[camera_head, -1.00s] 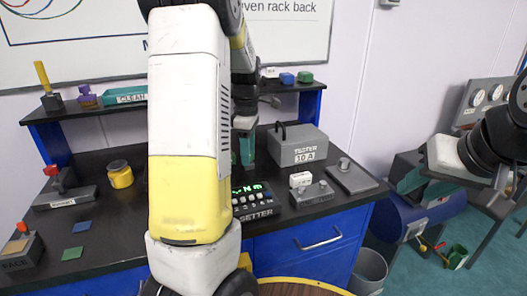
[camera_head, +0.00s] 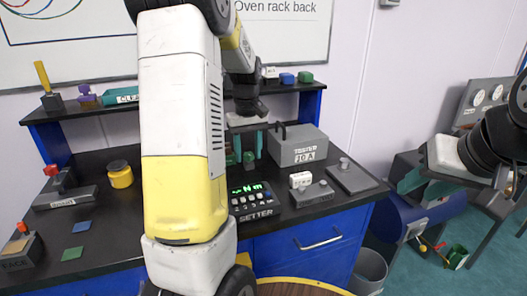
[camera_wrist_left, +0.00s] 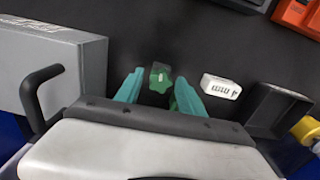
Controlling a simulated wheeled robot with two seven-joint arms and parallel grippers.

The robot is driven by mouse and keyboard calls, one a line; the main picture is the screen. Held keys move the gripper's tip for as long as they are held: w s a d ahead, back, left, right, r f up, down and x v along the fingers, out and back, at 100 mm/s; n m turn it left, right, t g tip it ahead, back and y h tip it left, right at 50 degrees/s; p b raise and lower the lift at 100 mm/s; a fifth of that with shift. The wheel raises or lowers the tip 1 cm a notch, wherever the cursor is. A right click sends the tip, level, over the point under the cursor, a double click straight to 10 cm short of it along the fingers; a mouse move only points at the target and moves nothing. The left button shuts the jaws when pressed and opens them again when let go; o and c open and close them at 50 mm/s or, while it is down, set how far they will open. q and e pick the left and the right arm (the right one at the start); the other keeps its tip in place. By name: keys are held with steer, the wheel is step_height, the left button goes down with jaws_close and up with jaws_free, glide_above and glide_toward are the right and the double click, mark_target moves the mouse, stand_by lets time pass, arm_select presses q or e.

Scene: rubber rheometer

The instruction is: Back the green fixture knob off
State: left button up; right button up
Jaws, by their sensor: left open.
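The green fixture knob (camera_wrist_left: 160,78) shows in the left wrist view, on a dark base between the tips of my left gripper (camera_wrist_left: 158,92). The gripper is open, with one teal finger on each side of the knob and gaps visible from above. In the head view my left gripper (camera_head: 248,146) points down behind the setter box, left of the grey tester, and the knob (camera_head: 249,157) shows small and low between its fingers. Whether the fingertips reach down to the knob's height is hard to tell. My right gripper (camera_head: 412,182) hangs at the right, away from the bench; its finger gap is unclear.
The grey tester box (camera_head: 297,151) with its black handle stands close to the left gripper. The setter box (camera_head: 253,202) with a lit display is in front. A small white block (camera_wrist_left: 220,86) lies beside the knob. The shelf (camera_head: 290,87) is behind.

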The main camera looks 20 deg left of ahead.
arm_select(q)
steer(key=m, duration=0.6)
jaws_close()
steer(key=n, duration=0.4)
steer(key=shift+n, duration=0.3)
steer(key=n, duration=0.4)
steer(key=shift+n, duration=0.3)
